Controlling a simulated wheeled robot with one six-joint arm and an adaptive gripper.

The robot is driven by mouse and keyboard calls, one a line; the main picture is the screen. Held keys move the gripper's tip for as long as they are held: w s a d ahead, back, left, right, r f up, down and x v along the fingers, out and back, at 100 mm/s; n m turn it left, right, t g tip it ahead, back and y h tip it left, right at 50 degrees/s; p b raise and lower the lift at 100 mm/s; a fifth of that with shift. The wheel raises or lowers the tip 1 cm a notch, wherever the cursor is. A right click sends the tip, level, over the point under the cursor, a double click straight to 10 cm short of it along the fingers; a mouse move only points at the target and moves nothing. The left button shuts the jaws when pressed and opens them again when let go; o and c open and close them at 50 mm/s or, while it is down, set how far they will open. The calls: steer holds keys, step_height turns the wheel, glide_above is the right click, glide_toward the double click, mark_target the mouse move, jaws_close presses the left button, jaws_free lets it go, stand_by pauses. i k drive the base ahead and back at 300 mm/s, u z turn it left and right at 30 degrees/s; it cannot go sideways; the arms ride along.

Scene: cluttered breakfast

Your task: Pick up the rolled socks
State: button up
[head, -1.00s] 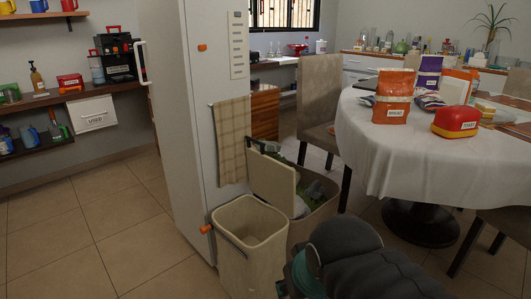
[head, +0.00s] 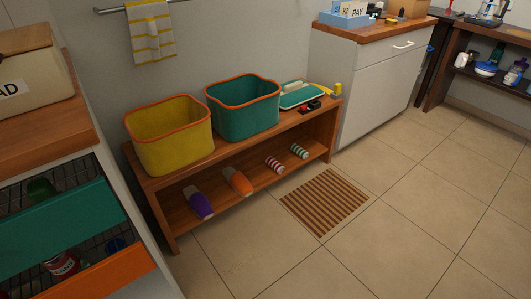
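Two small striped rolls that look like rolled socks lie on the lower shelf of the wooden bench (head: 157,184) in the head view. One is a red-and-white striped roll (head: 274,164). The other is a green-and-white striped roll (head: 299,151), just to its right and nearer the bench's right end. They lie apart from each other, under the bench top, and both show from the open front. My gripper is not in view.
A purple slipper (head: 199,204) and an orange slipper (head: 237,181) share the lower shelf. A yellow basket (head: 171,146) and a teal basket (head: 245,118) stand on top. A striped mat (head: 325,200) lies in front. An open teal drawer (head: 60,225) juts out left. Floor at right is clear.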

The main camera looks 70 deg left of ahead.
mark_target(301, 153)
steer(key=u, duration=1.85)
steer(key=i, duration=1.7)
steer(key=u, duration=0.4)
